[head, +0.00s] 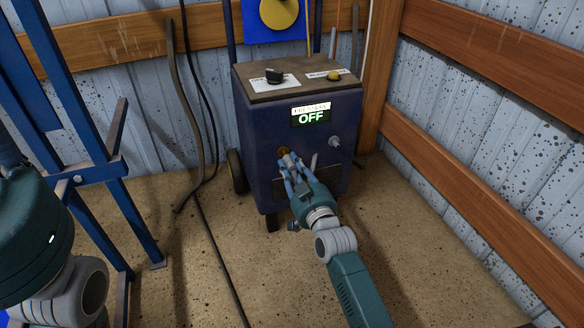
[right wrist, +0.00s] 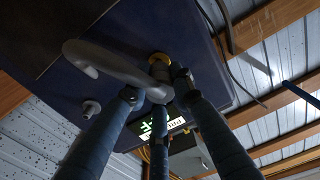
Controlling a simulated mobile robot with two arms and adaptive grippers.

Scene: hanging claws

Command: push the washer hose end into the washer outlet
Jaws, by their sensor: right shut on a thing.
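The washer (head: 268,185) is a dark blue cabinet with a lit "OFF" display (head: 310,117). Its brass outlet (head: 283,150) is low on the front face, and its yellow ring (right wrist: 158,56) shows in the right wrist view. My right gripper (head: 290,164) is shut on the grey hose end (right wrist: 158,70) right at this outlet. The hose end lines up with the ring and seems to meet it; how deep it sits I cannot tell.
A second, grey fitting (head: 334,141) sticks out of the front, right of the outlet. A blue metal frame (head: 95,172) stands at left. Dark cables (head: 182,100) hang beside the washer. Wooden rails (head: 480,185) line the right wall.

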